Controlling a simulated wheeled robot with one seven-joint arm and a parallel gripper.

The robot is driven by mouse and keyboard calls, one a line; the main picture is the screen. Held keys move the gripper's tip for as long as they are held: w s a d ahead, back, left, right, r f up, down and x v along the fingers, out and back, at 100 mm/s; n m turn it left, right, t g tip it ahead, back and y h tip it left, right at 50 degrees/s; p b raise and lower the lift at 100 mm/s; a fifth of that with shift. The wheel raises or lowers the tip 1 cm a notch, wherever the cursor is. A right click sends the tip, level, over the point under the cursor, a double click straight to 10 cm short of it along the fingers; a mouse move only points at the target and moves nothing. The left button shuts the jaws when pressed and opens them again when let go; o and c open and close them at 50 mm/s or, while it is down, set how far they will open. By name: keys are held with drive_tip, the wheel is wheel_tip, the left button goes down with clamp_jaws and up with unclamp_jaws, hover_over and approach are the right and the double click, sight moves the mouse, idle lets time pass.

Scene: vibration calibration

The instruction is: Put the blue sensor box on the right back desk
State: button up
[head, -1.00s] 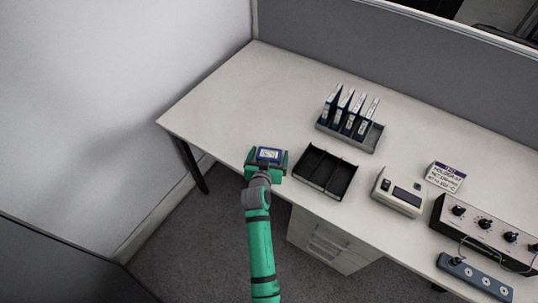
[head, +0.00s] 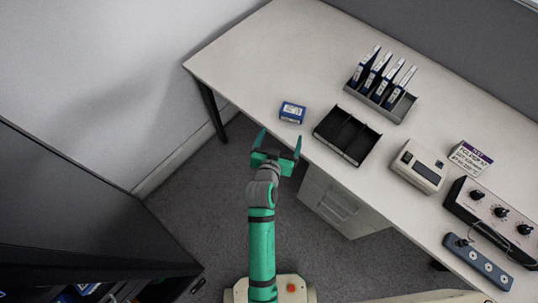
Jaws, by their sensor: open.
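The blue sensor box (head: 292,112) with a white label lies on the pale desk (head: 245,75), near its front edge and left of the black divided tray. My green gripper (head: 279,141) is open and empty, just in front of the desk edge, with its fingers pointing toward the box. The gripper is apart from the box.
A black divided tray (head: 346,136) sits right of the box. A beige device (head: 418,166), a sign (head: 469,158), a knob panel (head: 495,217) and a socket strip (head: 478,262) stand further right. The desk's left part is clear.

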drive_tip(key=s+a+f+n+y, duration=0.2)
drive_tip(key=s+a+f, duration=0.15)
drive_tip(key=s, duration=0.65)
drive_tip(key=s+a+r+n+t+y, duration=0.1)
drive_tip(key=s+r, duration=0.4)
drive_tip(key=s, duration=0.6)
drive_tip(key=s+a+r+n+t+y, duration=0.1)
drive_tip(key=s+a+r, duration=0.2)
drive_tip(key=s, duration=0.9)
wheel_tip(320, 180, up, 3)
drive_tip(key=shift+s+t, duration=0.2)
drive_tip(key=shift+t, duration=0.1)
drive_tip(key=shift+o, duration=1.3)
